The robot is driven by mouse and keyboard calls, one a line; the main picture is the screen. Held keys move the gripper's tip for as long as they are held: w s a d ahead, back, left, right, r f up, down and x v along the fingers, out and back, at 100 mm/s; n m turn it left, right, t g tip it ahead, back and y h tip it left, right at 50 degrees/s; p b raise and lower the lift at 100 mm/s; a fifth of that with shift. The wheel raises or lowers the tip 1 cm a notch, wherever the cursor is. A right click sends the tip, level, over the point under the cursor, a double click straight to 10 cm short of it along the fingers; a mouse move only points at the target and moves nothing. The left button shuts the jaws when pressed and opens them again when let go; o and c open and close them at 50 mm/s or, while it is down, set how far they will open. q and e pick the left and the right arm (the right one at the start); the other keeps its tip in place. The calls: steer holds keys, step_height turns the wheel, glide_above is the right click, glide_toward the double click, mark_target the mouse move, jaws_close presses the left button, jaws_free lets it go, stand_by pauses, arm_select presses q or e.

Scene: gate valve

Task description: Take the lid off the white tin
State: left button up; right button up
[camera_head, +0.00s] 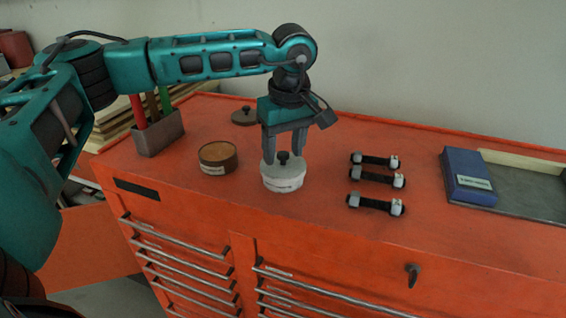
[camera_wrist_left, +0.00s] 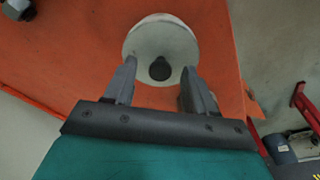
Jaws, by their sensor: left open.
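The white tin (camera_head: 283,181) stands upright on the orange cabinet top, with its pale lid (camera_head: 298,166) on it. A dark knob (camera_head: 283,157) rises from the middle of the lid. My left gripper (camera_head: 285,160) is above the tin, pointing down, with its fingers apart on either side of the knob. In the left wrist view the open fingers (camera_wrist_left: 155,85) reach over the lid (camera_wrist_left: 158,38), and the dark knob (camera_wrist_left: 159,69) shows between them with gaps on both sides. My right gripper is not in view.
A brown round tin (camera_head: 218,158) stands left of the white tin, and a brown lid (camera_head: 244,117) lies behind. Several dark bolts (camera_head: 376,181) lie to the right. A blue box (camera_head: 468,176) sits by a grey tray (camera_head: 520,205). A holder (camera_head: 158,135) stands at left.

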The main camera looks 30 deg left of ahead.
arm_select(q)
steer(key=shift+f, duration=0.1)
steer(key=shift+c, duration=0.4)
jaws_close()
